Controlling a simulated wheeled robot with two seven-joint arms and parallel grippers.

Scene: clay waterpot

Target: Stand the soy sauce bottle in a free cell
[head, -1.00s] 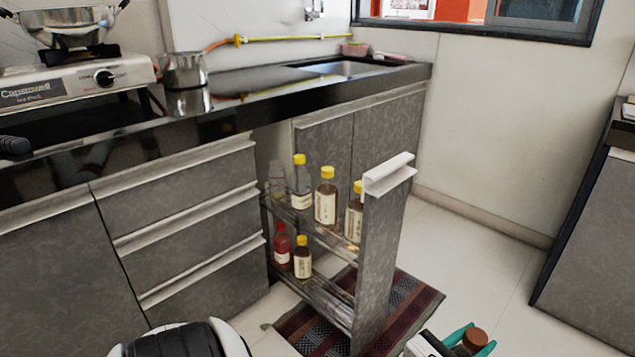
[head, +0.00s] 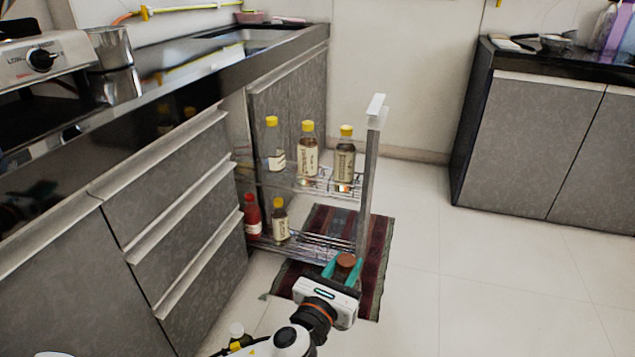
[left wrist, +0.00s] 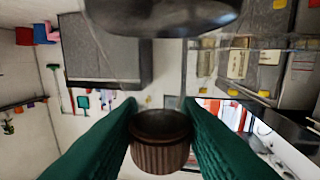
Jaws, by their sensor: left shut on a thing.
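My left gripper (head: 343,267) has teal fingers and is shut on a brown-capped bottle, taken to be the soy sauce bottle (head: 347,260). Only its ribbed brown cap shows clearly, and the left wrist view shows this cap (left wrist: 160,138) between the two fingers. The bottle's body is hidden. The gripper appears in front of the pull-out rack (head: 369,185), near the front end of its lower tier. The upper tier holds three yellow-capped bottles (head: 307,150). The lower tier (head: 325,243) holds a red bottle (head: 252,217) and a small yellow-capped bottle (head: 280,220); its front part looks empty. My right gripper is out of view.
Grey drawers (head: 185,200) stand left of the rack under a black counter (head: 200,85). A striped rug (head: 375,265) lies under the rack. Another cabinet (head: 545,140) stands at the right, with clear tiled floor (head: 480,270) before it.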

